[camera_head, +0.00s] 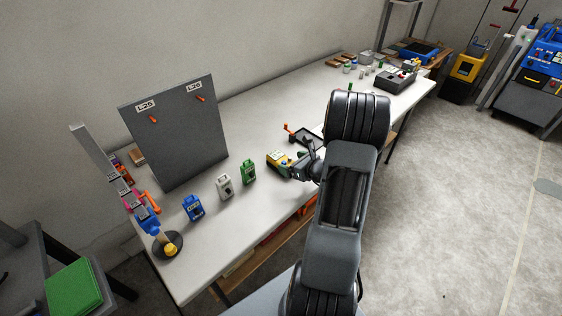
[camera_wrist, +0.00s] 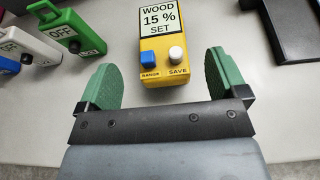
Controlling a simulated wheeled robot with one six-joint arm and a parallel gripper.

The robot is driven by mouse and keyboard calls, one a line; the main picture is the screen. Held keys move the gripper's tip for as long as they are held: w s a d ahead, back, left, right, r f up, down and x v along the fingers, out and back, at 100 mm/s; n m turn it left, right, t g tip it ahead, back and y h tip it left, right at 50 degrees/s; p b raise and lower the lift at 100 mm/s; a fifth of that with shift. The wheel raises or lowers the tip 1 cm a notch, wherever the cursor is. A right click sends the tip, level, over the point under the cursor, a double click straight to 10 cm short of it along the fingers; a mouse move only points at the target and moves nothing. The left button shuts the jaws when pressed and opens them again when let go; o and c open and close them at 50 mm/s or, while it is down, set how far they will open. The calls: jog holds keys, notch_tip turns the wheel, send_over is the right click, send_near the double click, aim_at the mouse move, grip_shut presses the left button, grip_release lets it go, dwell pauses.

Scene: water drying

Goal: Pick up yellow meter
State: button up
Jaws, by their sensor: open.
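The yellow meter (camera_wrist: 165,72) lies on the white table in the wrist view. Its screen reads "WOOD 15 % SET", and it has a blue button (camera_wrist: 148,58) and a white knob (camera_wrist: 176,54) above the labels RANGE and SAVE. My gripper (camera_wrist: 164,78) is open, with one green fingertip on each side of the meter's near end and visible gaps between. In the head view the yellow meter (camera_head: 276,157) is beside my gripper (camera_head: 296,165), which partly hides it.
A dark tray (camera_head: 305,138) is just behind my gripper.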

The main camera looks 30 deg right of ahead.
aim_at(282, 159)
jog(key=shift+p+x, duration=0.3)
jog(key=shift+x, duration=2.35)
jog(key=shift+d, duration=0.1)
jog(key=c, duration=1.2)
jog(key=shift+c, duration=0.2)
